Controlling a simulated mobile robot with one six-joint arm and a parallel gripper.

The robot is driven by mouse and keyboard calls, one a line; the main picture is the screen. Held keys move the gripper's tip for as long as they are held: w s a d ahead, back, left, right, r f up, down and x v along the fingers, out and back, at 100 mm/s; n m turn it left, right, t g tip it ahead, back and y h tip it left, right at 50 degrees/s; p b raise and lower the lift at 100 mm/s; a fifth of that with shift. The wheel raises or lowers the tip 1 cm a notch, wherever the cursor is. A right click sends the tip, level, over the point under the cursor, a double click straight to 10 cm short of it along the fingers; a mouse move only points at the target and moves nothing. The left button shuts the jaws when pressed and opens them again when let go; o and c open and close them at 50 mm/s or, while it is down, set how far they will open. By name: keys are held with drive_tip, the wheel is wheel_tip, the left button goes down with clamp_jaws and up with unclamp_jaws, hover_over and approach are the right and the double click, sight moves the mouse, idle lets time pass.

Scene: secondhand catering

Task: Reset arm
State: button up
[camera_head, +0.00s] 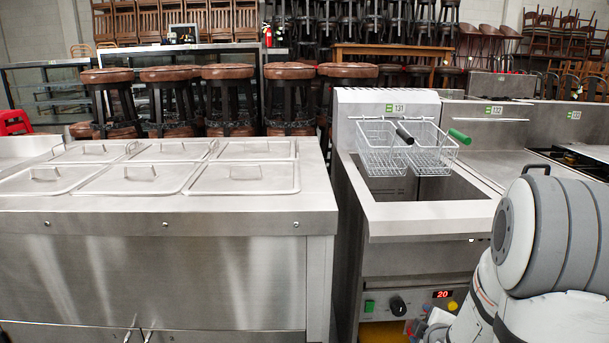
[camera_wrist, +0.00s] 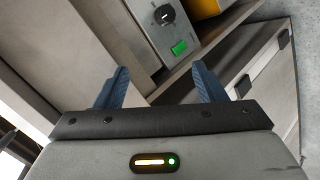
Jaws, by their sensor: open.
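My gripper (camera_wrist: 160,85) shows in the wrist view with its two blue fingers apart and nothing between them. It points toward the lower front of the fryer, near a panel with a black knob (camera_wrist: 164,15) and a green switch (camera_wrist: 179,47). In the head view my arm is folded at the lower right, in front of the fryer (camera_head: 415,225). The gripper itself cannot be made out clearly there. Two wire baskets hang at the back of the fryer, the left one (camera_head: 381,155) with a black handle and the right one (camera_head: 432,158) with a green handle.
Another steel unit (camera_head: 490,135) adjoins the fryer at the right. Brown stools (camera_head: 228,85) are stacked behind. Grey floor (camera_wrist: 285,40) shows at the wrist view's right.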

drive_tip(key=s+a+r+m+g+p, duration=0.3)
drive_tip(key=s+r+m+p, duration=0.15)
drive_tip(key=r, duration=0.55)
drive_tip(key=s+a+r+m+g+p, duration=0.25)
drive_tip(key=s+r+p, duration=0.3)
drive_tip(key=r, duration=0.45)
drive_tip(key=s+a+r+m+g+p, duration=0.1)
drive_tip(key=s+a+r+m+p, duration=0.1)
drive_tip(key=s+r, duration=0.3)
drive_tip(key=s+a+r+m+g+y+p, duration=0.1)
drive_tip(key=s+a+r+m+g+p, duration=0.1)
drive_tip(key=s+a+r+m+p, duration=0.1)
drive_tip(key=s+a+r+p, duration=0.1)
drive_tip(key=s+a+r, duration=0.1)
drive_tip(key=s+r, duration=0.1)
drive_tip(key=shift+s+a+m+p, duration=0.15)
drive_tip(key=shift+m+p, duration=0.15)
drive_tip(key=shift+p, duration=0.05)
drive_tip(key=shift+c, duration=0.3)
